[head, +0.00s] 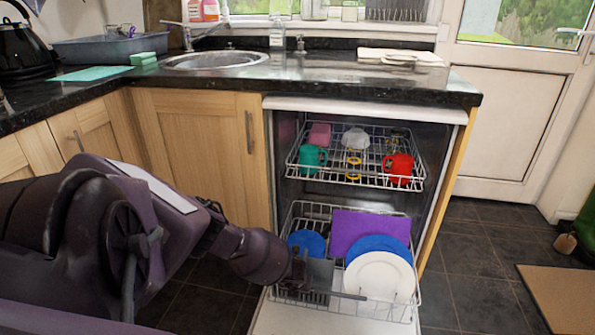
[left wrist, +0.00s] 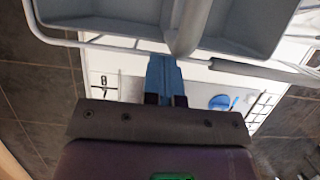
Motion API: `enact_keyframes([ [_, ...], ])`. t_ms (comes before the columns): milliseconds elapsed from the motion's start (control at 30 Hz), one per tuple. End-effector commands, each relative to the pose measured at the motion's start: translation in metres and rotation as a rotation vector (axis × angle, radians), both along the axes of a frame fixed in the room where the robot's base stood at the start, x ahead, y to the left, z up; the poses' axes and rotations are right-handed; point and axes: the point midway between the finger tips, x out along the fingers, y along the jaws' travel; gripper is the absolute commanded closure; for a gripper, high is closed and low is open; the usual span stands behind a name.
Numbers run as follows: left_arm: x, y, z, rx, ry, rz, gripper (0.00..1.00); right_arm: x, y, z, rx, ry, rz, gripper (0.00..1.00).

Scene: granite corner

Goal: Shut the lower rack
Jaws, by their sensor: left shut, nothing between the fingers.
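The lower rack (head: 415,300) is a wire basket pulled out over the lowered door of the dishwasher. It holds a purple board (head: 368,228), blue plates (head: 380,245), a white plate (head: 380,277), a blue dish (head: 306,243) and a grey cutlery basket (head: 318,270). My left gripper (head: 298,268) is at the rack's front left, by the cutlery basket. In the left wrist view its blue fingers (left wrist: 163,72) are shut and empty, close to the rack's front wire (left wrist: 110,43). I cannot tell whether they touch it. My right gripper is out of view.
The upper rack (head: 355,182) is also partly out, with a green mug (head: 312,158), a red mug (head: 399,168) and other cups. The white open door (head: 330,325) lies below the lower rack.

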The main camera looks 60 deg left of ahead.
Motion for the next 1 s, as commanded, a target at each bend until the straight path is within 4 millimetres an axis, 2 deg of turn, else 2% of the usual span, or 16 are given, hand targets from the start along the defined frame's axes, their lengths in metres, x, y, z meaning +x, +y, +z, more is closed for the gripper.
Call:
enact_keyframes([
  [100, 0.011, 0.013, -0.001, 0.002, 0.001, 0.003, 1.0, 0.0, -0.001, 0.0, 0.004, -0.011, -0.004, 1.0],
  [500, 0.039, 0.045, 0.001, 0.001, -0.002, 0.002, 1.0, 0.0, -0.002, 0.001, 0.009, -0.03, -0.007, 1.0],
  [1000, 0.05, 0.058, 0.001, 0.001, 0.0, -0.001, 1.0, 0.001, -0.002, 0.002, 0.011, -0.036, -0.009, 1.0],
])
